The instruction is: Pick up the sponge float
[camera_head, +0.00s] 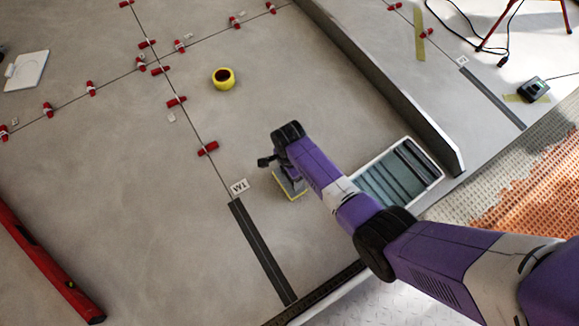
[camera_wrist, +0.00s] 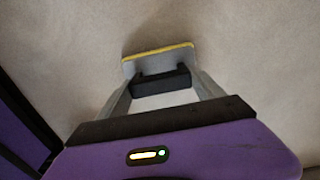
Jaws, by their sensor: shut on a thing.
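The sponge float is a flat grey plate with a yellow sponge edge and a dark handle. In the head view the float (camera_head: 293,190) shows below my gripper (camera_head: 283,172), partly hidden by my purple arm. In the wrist view the float (camera_wrist: 140,60) is at the top middle, and its dark handle (camera_wrist: 160,84) sits between the two grey fingers of my gripper (camera_wrist: 160,88). My gripper is shut on the handle. I cannot tell whether the float touches the floor or is lifted.
A white tray with a ribbed grey inside (camera_head: 357,178) stands just right of my gripper. A low grey wall (camera_head: 390,95) runs behind it. A yellow tape roll (camera_head: 223,79), red clips (camera_head: 207,149) and a red level (camera_head: 45,262) lie on the floor. Open floor surrounds the float on the left.

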